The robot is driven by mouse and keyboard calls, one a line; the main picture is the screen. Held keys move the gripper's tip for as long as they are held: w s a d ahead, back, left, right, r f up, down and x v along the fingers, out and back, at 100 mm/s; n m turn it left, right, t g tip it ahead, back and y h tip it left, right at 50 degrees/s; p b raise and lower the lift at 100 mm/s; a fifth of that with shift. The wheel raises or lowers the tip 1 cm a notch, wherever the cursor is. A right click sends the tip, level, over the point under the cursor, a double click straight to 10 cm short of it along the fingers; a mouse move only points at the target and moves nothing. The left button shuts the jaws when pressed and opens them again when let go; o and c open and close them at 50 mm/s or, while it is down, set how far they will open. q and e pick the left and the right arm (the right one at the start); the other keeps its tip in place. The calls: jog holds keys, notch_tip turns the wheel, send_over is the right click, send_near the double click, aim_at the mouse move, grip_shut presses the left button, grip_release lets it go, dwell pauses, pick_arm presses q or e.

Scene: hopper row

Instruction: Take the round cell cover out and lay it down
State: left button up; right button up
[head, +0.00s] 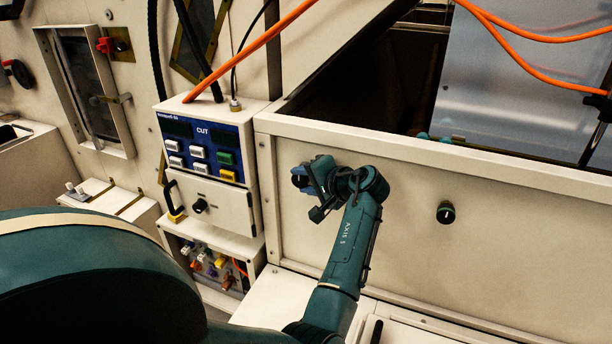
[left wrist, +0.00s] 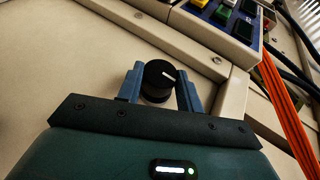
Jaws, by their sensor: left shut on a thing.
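A round black cover with a white line on its face (left wrist: 160,76) is at the cream front panel, at the upper middle of the left wrist view. My left gripper (head: 305,178) reaches the panel and is shut on this cover, with one blue-grey finger on either side of it. In the head view the cover is mostly hidden by the gripper. I cannot tell whether it is still seated in the panel. A similar dark round cover (head: 446,212) sits on the same panel further right. My right gripper is not in view.
A control box (head: 208,150) with a blue keypad stands just left of the gripper. Orange cables (head: 250,50) run above it. The open hopper's front rim (head: 420,155) lies above the panel. A pale ledge (head: 275,300) runs below.

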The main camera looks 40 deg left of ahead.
pick_arm(q)
jog(key=shift+s+d+r+p, duration=0.1)
jog(key=shift+s+p, duration=0.25)
jog(key=shift+s, duration=0.05)
jog(key=shift+s+d+p, duration=0.2)
jog(key=shift+s+p, duration=0.25)
jog(key=shift+s, duration=0.05)
jog(key=shift+s, duration=0.1)
jog(key=shift+s+d, duration=0.15)
jog(key=shift+s, duration=0.3)
